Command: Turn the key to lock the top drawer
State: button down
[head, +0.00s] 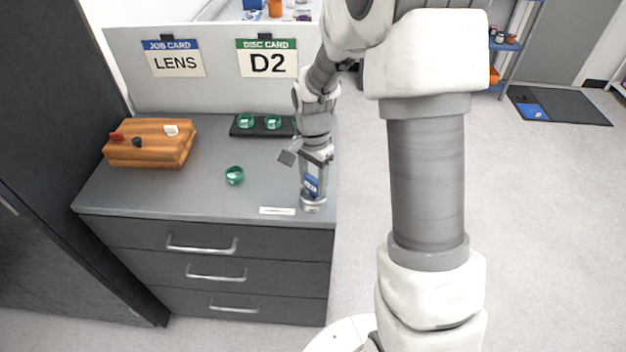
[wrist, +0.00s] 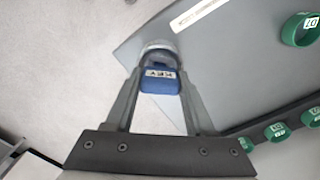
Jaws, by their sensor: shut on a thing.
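The blue key (wrist: 160,82), labelled KEY, is between the fingers of my gripper (wrist: 159,88) in the wrist view; the fingers are shut on its head. A round silver metal piece (wrist: 158,47), apparently the lock, sits just beyond the key. I cannot tell how deep the key is in it, and its slot is hidden. In the head view my gripper (head: 312,188) points down at the cabinet's front right corner, with the silver piece (head: 312,206) below it and the blue key (head: 311,184) between the fingers. The top drawer (head: 130,234) looks closed.
The grey cabinet top (head: 190,198) carries a wooden block (head: 150,150), a loose green ring (head: 235,176), and a dark tray (head: 258,133) of green rings near the gripper. A white label strip (head: 277,211) lies at the front edge. Open floor lies right.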

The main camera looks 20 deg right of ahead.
jog(key=shift+n, duration=1.7)
jog(key=shift+n, duration=1.7)
jog(key=shift+n+p, duration=0.45)
jog(key=shift+n, duration=0.35)
jog(key=shift+c, duration=0.9)
grip_release()
jog(key=shift+n, duration=0.3)
